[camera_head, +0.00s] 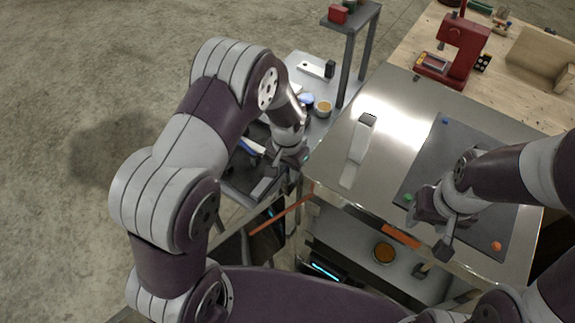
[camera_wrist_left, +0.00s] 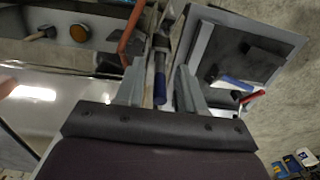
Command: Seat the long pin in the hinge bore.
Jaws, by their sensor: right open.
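My right gripper (camera_head: 436,222) is open above the dark mat on the steel table. A pale flat piece with a dark end (camera_head: 361,140) lies on the steel table. I cannot make out the hinge bore.
The cart (camera_head: 340,118) has a raised shelf and a small tan bowl (camera_head: 323,107). A red machine (camera_head: 457,50) stands on the wooden bench behind. The dark mat (camera_head: 470,135) carries small coloured pieces near its corners.

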